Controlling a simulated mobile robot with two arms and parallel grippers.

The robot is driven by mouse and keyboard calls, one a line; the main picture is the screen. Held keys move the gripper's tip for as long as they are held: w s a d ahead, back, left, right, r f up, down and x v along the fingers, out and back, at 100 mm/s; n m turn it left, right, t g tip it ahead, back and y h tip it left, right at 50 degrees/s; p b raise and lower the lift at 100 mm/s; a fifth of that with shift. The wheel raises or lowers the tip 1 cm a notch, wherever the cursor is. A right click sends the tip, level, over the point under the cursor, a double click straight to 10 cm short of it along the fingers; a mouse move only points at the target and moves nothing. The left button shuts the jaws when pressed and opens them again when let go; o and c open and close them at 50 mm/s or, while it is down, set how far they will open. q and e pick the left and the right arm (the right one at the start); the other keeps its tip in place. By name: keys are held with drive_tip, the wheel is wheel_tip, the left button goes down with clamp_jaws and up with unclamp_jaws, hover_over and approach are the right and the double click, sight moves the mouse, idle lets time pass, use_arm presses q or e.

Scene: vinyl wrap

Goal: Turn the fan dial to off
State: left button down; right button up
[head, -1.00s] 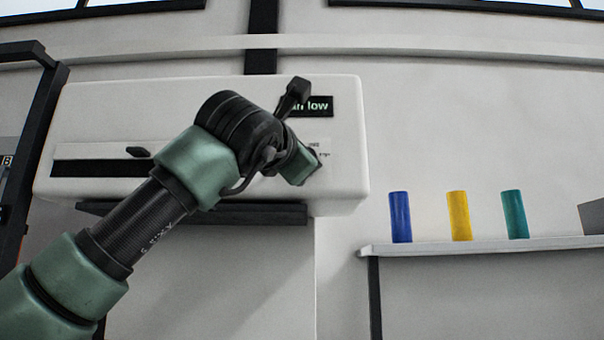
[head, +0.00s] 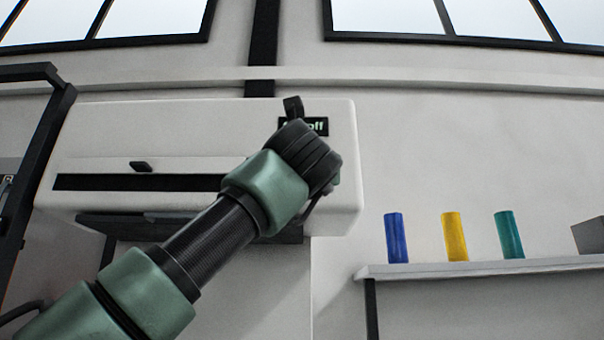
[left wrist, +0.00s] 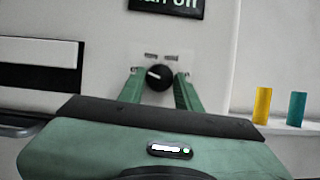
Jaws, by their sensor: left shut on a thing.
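The black fan dial (left wrist: 158,77) shows in the left wrist view on the white wall unit (left wrist: 108,60), with a light pointer mark on its face turned to the left. My left gripper (left wrist: 160,82) has its green fingers on both sides of the dial and is shut on it. A black display (left wrist: 166,4) above the dial shows the word "off"; it also shows in the head view (head: 317,126), partly covered by my arm. In the head view my left wrist hides the dial and the fingertips. My right gripper is not in view.
A shelf (head: 450,269) at the right holds a blue cylinder (head: 396,238), a yellow cylinder (head: 455,237) and a teal cylinder (head: 509,235). A dark frame (head: 40,150) stands at the far left. The wall between unit and shelf is bare.

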use_arm(q)
drive_tip(key=shift+r+n, duration=0.1)
drive_tip(key=shift+n, duration=0.4)
drive_tip(key=c, duration=1)
unclamp_jaws()
wheel_tip(320, 180, up, 20)
drive_tip(key=p, duration=1.7)
drive_tip(key=shift+w, duration=0.1)
